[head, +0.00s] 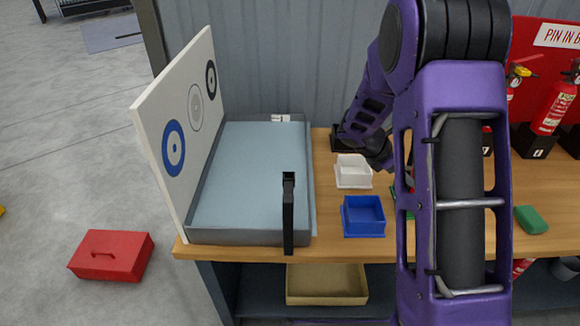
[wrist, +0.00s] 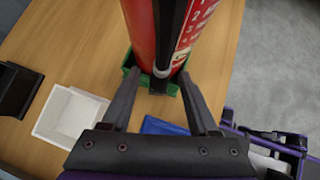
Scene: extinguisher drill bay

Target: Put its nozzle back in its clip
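A red extinguisher (wrist: 141,30) with a white label stands in a green tray (wrist: 128,72) in the wrist view. A black hose or nozzle (wrist: 170,25) runs down its front, with a grey band (wrist: 162,71), perhaps the clip, near its lower end. I cannot tell whether the nozzle is seated in it. My gripper (wrist: 157,85) is open, its two dark fingers apart on either side of the nozzle's lower end, with no clear contact. The extinguisher's top is out of the wrist view. In the head view my arm hides the extinguisher and fingers almost wholly.
A white bin (head: 353,171) and a blue bin (head: 364,216) stand on the wooden bench (head: 328,200). A grey tray with a target board (head: 180,130) is at left. More red extinguishers (head: 553,108) and a green block (head: 531,220) are at right. A red toolbox (head: 112,255) is on the floor.

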